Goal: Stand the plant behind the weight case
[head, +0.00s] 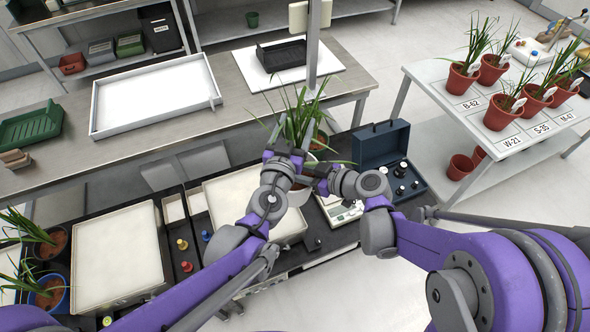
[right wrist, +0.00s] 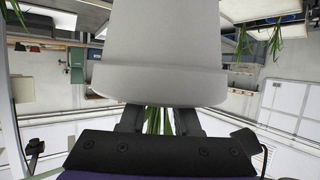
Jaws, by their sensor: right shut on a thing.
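The plant has long green leaves (head: 300,120) that rise between my two grippers in the head view. Its pale grey pot (right wrist: 158,45) fills the middle of the right wrist view. My right gripper (head: 318,172) is shut on the pot, its fingers (right wrist: 158,120) meeting the rim. My left gripper (head: 287,150) is close beside the plant on its left; leaves and arm parts hide whether its fingers are open or touching. The blue weight case (head: 374,146) stands open on the dark bench, right of the plant, with several dark weights (head: 401,171) at its front.
A pale scale (head: 341,211) stands in front of the case, close to my right wrist. A grey bench (head: 240,120) with a white tray (head: 150,100) runs behind. Several potted plants (head: 500,115) stand on a white table (head: 440,85) at the right.

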